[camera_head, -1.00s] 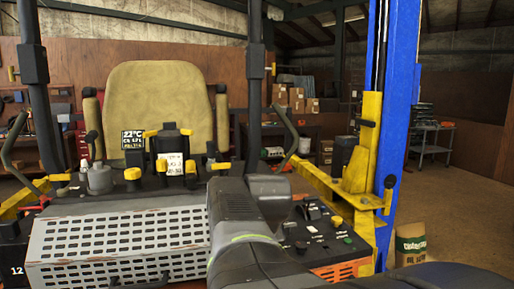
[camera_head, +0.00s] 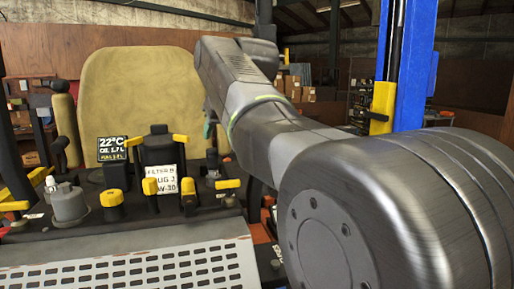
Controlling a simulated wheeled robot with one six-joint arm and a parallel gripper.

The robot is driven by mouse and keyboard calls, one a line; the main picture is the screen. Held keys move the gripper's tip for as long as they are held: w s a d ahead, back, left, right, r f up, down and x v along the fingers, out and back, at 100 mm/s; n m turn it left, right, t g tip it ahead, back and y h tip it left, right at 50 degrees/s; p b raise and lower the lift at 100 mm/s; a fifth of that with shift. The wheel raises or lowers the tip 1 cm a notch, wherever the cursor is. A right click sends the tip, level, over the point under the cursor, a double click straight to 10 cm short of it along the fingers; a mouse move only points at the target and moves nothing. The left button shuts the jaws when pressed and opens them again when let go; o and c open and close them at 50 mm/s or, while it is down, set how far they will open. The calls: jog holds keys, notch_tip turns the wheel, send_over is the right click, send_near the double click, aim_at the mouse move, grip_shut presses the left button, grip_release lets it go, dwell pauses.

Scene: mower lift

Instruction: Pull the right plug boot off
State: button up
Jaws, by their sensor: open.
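My arm reaches in from the right over the mower. Its grey links cover much of the middle and right of the head view. A small dark and teal part of my gripper (camera_head: 209,128) shows below the far grey link, to the right of the seat back. Most of the gripper is hidden behind the arm. It is above the mower's console and nothing is seen held in it. I cannot pick out the right plug boot or any other plug boot in this view.
The mower's tan seat (camera_head: 140,95) stands behind the console. A small display (camera_head: 112,148), a white note (camera_head: 165,184) and yellow levers sit in front of it. A perforated white panel (camera_head: 130,275) is nearest. A blue lift post (camera_head: 417,65) rises at the right.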

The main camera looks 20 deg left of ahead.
aim_at(213, 149)
jog(key=p+x, duration=0.1)
jog(key=x, duration=0.9)
jog(key=shift+w+a+f+p, duration=0.1)
jog(key=shift+w+f+p, duration=0.1)
jog(key=shift+p, duration=0.1)
grip_shut()
